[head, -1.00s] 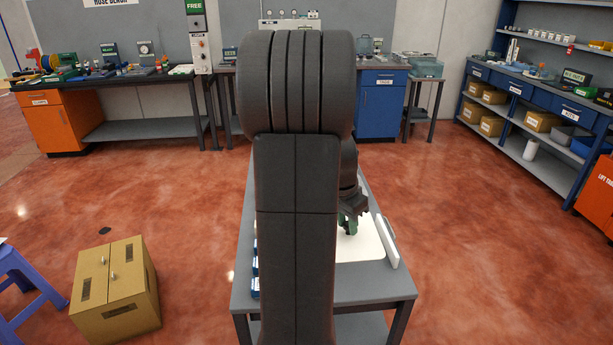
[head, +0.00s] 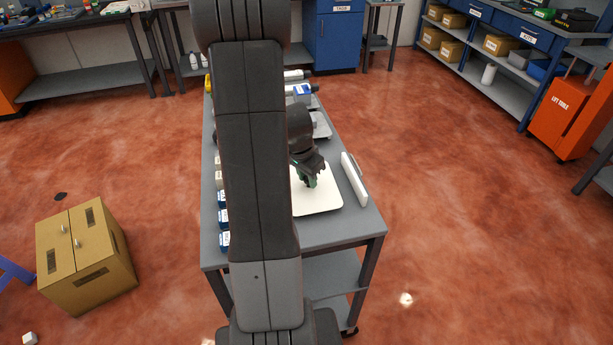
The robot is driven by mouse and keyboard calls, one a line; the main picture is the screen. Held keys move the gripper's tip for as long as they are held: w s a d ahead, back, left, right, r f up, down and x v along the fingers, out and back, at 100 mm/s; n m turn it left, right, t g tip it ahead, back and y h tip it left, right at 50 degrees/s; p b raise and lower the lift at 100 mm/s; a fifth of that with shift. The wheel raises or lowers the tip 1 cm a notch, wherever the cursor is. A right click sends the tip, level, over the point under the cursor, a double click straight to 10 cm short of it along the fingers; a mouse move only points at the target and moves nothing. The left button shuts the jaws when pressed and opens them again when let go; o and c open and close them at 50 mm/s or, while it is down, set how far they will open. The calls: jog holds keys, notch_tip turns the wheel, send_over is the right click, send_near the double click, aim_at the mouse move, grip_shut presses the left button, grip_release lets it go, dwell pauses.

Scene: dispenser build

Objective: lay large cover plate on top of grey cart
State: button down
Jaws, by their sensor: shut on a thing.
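The large cover plate (head: 322,202), a flat white sheet with rounded corners, is at the near part of the grey cart (head: 345,228). My gripper (head: 308,182), dark with green fingers, points down at the plate and is shut on it. My arm hides the plate's left part. I cannot tell whether the plate touches the cart top or hangs just above it. The cart has a grey top, a lower shelf and a caster at its near right leg.
A thick white panel (head: 354,180) is on the cart's right side. Several blue-and-white items (head: 224,220) line its left edge. More items (head: 303,90) are at its far end. A cardboard box (head: 84,255) is on the floor at left. The floor right of the cart is clear.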

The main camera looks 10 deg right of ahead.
aim_at(301, 193)
jog(key=shift+f, duration=0.2)
jog(key=shift+f, duration=0.2)
jog(key=c, duration=1.1)
grip_release()
jog(key=shift+r, duration=0.15)
jog(key=v, duration=1.2)
jog(key=shift+b, duration=0.3)
